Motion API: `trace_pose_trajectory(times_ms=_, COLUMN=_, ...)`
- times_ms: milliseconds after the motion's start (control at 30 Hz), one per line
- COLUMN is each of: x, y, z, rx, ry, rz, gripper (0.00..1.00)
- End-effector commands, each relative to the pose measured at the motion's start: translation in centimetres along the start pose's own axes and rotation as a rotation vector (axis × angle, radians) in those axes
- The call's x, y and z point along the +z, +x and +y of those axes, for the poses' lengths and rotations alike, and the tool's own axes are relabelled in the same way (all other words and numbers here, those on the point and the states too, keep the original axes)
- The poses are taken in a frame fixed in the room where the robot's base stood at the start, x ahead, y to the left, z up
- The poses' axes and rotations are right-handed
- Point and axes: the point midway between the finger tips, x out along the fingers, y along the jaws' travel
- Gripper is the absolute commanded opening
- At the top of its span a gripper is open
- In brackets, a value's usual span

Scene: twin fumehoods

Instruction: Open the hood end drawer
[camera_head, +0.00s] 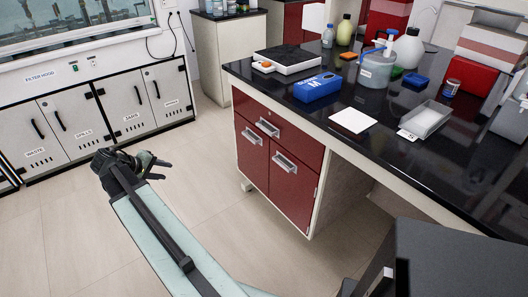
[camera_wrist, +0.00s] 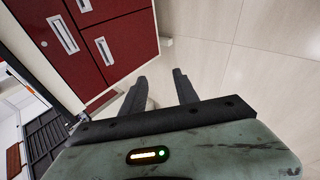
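A red cabinet under the black-topped bench has a wide top drawer (camera_head: 248,107) with a silver handle (camera_head: 267,127). Two red fronts with silver handles (camera_head: 285,162) sit below it. All these fronts look closed. I cannot tell from labels which one is the hood end drawer. My gripper (camera_head: 152,165) is left of the cabinet, over the floor and apart from it. In the wrist view, my gripper (camera_wrist: 160,86) has its two dark fingers spread with nothing between them. The red fronts (camera_wrist: 125,40) and their handles are at its upper left.
White cabinets (camera_head: 95,122) with black handles stand under the filter hood at left. The bench top (camera_head: 325,118) holds a blue box (camera_head: 318,87), a clear tray (camera_head: 425,119) and several bottles. Tiled floor (camera_head: 205,185) is clear between cabinets and bench.

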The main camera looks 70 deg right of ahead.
Motion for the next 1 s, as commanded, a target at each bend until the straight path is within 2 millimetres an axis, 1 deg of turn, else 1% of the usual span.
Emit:
trace_pose_trajectory(times_ms=33, x=0.4, y=7.5, z=2.2, rx=0.118, ry=0.033, rz=-0.033, gripper=0.36)
trace_pose_trajectory(times_ms=67, x=0.9, y=10.2, z=4.7, rx=0.192, ry=0.044, rz=-0.05, gripper=0.36)
trace_pose_trajectory(times_ms=100, x=1.8, y=13.5, z=8.0, rx=0.288, ry=0.053, rz=-0.076, gripper=0.36)
trace_pose_trajectory(times_ms=167, x=3.4, y=17.6, z=12.6, rx=0.421, ry=0.056, rz=-0.117, gripper=0.36)
trace_pose_trajectory(times_ms=200, x=4.6, y=19.9, z=15.4, rx=0.5, ry=0.053, rz=-0.145, gripper=0.36)
trace_pose_trajectory(times_ms=300, x=7.3, y=23.8, z=21.0, rx=0.66, ry=0.031, rz=-0.209, gripper=0.36)
trace_pose_trajectory(times_ms=400, x=9.3, y=25.6, z=24.5, rx=0.759, ry=0.007, rz=-0.254, gripper=0.36)
trace_pose_trajectory(times_ms=500, x=10.2, y=26.1, z=26.3, rx=0.805, ry=-0.007, rz=-0.276, gripper=0.36)
trace_pose_trajectory(times_ms=633, x=10.4, y=25.9, z=27.0, rx=0.817, ry=-0.012, rz=-0.281, gripper=0.36)
trace_pose_trajectory(times_ms=700, x=10.6, y=26.1, z=27.4, rx=0.816, ry=-0.011, rz=-0.282, gripper=0.36)
trace_pose_trajectory(times_ms=767, x=10.8, y=26.7, z=28.0, rx=0.815, ry=-0.01, rz=-0.282, gripper=0.36)
trace_pose_trajectory(times_ms=1000, x=11.8, y=29.6, z=31.1, rx=0.814, ry=-0.01, rz=-0.283, gripper=0.36)
